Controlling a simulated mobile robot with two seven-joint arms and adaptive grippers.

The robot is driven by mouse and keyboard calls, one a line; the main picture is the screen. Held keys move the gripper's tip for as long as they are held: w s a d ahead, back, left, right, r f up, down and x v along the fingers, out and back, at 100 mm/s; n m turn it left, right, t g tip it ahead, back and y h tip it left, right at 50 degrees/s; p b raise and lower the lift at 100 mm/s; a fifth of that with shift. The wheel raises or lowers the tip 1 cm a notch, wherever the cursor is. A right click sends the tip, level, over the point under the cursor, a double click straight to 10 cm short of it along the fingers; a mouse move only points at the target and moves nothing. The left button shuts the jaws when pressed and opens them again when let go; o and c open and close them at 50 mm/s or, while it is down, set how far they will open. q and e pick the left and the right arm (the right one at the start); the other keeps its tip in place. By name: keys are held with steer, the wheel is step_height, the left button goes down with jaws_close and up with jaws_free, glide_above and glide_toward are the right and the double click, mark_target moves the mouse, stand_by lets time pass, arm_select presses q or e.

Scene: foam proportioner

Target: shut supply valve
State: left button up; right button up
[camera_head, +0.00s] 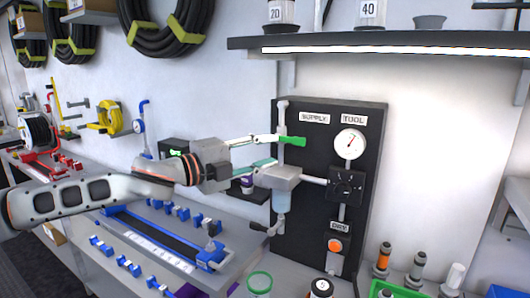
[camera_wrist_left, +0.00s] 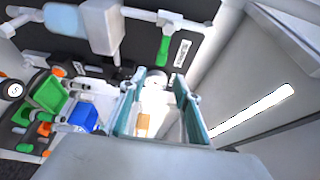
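The supply valve's green lever (camera_head: 293,141) is on the vertical pipe at the upper left of the black panel (camera_head: 318,170), below the SUPPLY label (camera_head: 314,118). The lever points right, across the pipe. In the left wrist view the lever (camera_wrist_left: 164,50) shows ahead of the fingertips, roughly between their lines. My left gripper (camera_head: 272,150) is open, its two fingers apart, reaching in from the left close to the lever. In the left wrist view the gripper (camera_wrist_left: 160,82) has nothing between its fingers. I cannot tell whether a fingertip touches the lever. My right gripper is out of view.
A clear filter bowl (camera_head: 281,200) hangs below the fingers, with a regulator block (camera_head: 346,184) and gauge (camera_head: 351,142) to the right. A black lever (camera_head: 264,229) sticks out lower left. A lit shelf (camera_head: 380,44) hangs above. The bench below holds blue fixtures (camera_head: 210,258) and bottles.

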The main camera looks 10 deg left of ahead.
arm_select(q)
steer(key=s+d+f+n+y, duration=0.1)
steer(key=s+d+f+n, duration=0.25)
steer(key=f, duration=0.45)
steer(key=s+d+f+n+y, duration=0.15)
steer(key=s+d+f, duration=0.25)
steer(key=f, duration=0.4)
steer(key=s+a+f+n+g+y, duration=0.1)
steer(key=s+a+f+n+y, duration=0.4)
steer(key=a+f, duration=0.4)
steer(key=s+a+f+n+y, duration=0.4)
steer(key=s+a+f+n, duration=0.15)
steer(key=a+f, duration=0.4)
steer(key=s+a+f+n+g+y, duration=0.45)
steer(key=s+a+f, duration=0.65)
steer(key=s+a, duration=0.35)
steer(key=d+f+n+t+h, duration=0.2)
steer(key=d+f+h, duration=0.4)
steer(key=d+f, duration=0.8)
step_height(320, 180, down, 2)
steer(key=shift+d+n, duration=0.3)
steer(key=shift+d, duration=0.1)
